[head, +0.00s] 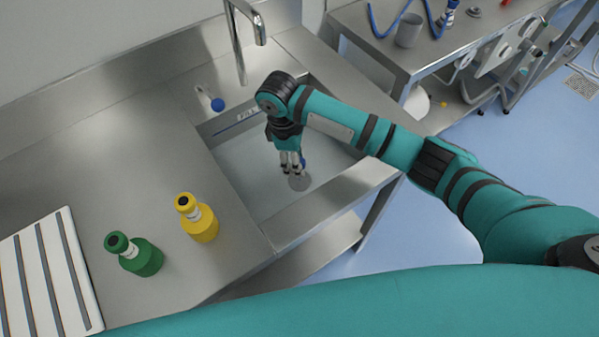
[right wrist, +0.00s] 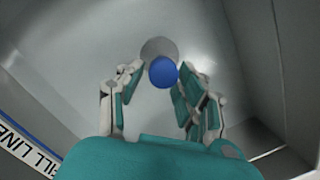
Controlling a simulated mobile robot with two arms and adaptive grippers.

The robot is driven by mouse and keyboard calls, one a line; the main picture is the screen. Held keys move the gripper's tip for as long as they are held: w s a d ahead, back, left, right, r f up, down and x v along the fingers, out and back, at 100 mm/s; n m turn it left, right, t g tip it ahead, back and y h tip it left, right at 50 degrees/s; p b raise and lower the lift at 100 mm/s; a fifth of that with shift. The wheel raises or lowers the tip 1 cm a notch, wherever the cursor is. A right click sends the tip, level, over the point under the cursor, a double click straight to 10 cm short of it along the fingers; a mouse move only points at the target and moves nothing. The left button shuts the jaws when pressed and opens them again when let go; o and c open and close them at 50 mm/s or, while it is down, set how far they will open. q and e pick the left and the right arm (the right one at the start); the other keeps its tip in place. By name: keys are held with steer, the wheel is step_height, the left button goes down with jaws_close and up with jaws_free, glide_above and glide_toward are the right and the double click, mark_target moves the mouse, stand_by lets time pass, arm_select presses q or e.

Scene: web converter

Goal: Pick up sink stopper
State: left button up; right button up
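My right gripper (head: 291,168) reaches down into the sink (head: 240,160), pointing at its floor. In the right wrist view my right gripper (right wrist: 158,72) is open, with one finger on each side of a blue round knob (right wrist: 163,72), which seems to be the sink stopper's. The knob is close to the right finger, with a gap on the left; contact cannot be told. A grey disc (right wrist: 158,47) shows behind the knob. In the head view the blue knob (head: 303,161) is mostly hidden by the fingers, and the disc (head: 299,182) lies just below them. My left gripper is out of view.
Sink walls and the front rim (head: 330,205) surround my gripper. A tap (head: 240,45) stands behind the sink, and a blue-knobbed fitting (head: 217,104) is left of it. A yellow bottle (head: 200,222), a green bottle (head: 140,256) and a white slotted board (head: 45,270) are on the left counter.

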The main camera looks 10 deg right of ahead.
mark_target(302, 180)
steer(key=f, duration=0.4)
steer(key=d+f, duration=0.1)
steer(key=f, duration=0.1)
steer(key=shift+s, duration=0.2)
steer(key=shift+r, duration=0.1)
jaws_close()
